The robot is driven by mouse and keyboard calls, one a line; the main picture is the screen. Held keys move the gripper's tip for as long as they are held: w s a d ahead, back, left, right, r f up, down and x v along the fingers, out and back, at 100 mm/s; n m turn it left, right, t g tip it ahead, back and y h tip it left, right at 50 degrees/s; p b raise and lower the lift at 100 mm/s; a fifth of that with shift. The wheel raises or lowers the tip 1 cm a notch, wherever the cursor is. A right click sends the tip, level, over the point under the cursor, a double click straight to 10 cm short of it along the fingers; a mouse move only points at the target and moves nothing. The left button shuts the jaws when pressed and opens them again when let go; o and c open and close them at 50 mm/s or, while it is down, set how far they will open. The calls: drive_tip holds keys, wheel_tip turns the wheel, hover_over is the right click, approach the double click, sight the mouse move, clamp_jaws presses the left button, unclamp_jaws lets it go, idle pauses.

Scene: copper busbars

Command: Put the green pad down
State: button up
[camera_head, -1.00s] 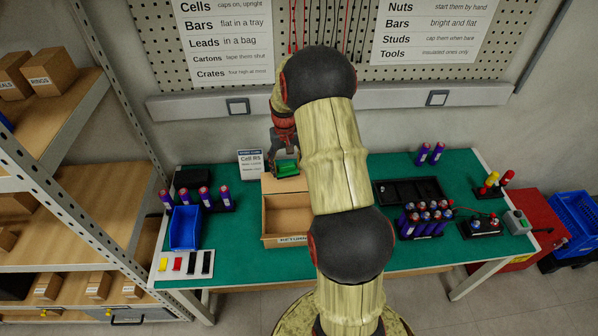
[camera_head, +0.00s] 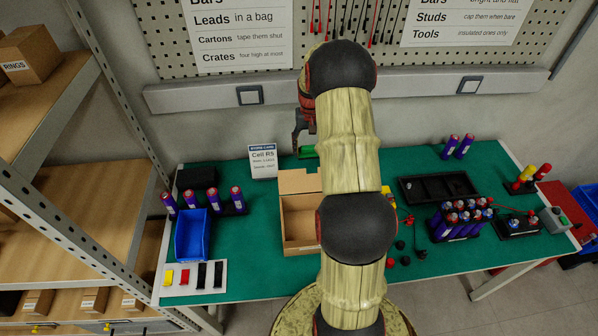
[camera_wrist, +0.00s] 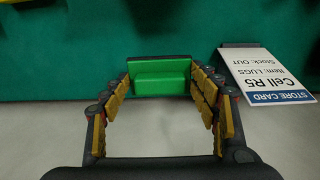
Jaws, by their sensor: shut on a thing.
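The green pad (camera_wrist: 160,78) is a small green block with a darker green upper part. It sits between the fingers of my gripper (camera_wrist: 160,92), which are shut on it in the wrist view. In the head view my gripper (camera_head: 304,146) is behind the cardboard box at the back of the green bench mat, and a sliver of the green pad (camera_head: 307,152) shows under it. My arm hides the rest. I cannot tell whether the pad touches the mat.
The store card (camera_head: 263,162) stands left of my gripper and shows at the right in the wrist view (camera_wrist: 265,75). The open cardboard box (camera_head: 297,240) is in front. A blue bin (camera_head: 191,235), purple cells (camera_head: 203,200) and a black tray (camera_head: 436,188) are around.

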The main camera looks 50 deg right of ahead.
drive_tip(key=shift+w+d+f, duration=0.15)
drive_tip(key=shift+w+f, duration=0.25)
drive_tip(key=shift+f, duration=0.2)
wheel_tip(320, 180, down, 9)
drive_tip(key=b, duration=0.3)
drive_tip(key=shift+f, duration=0.1)
drive_tip(key=shift+f, duration=0.15)
drive_tip(key=o, duration=1.2)
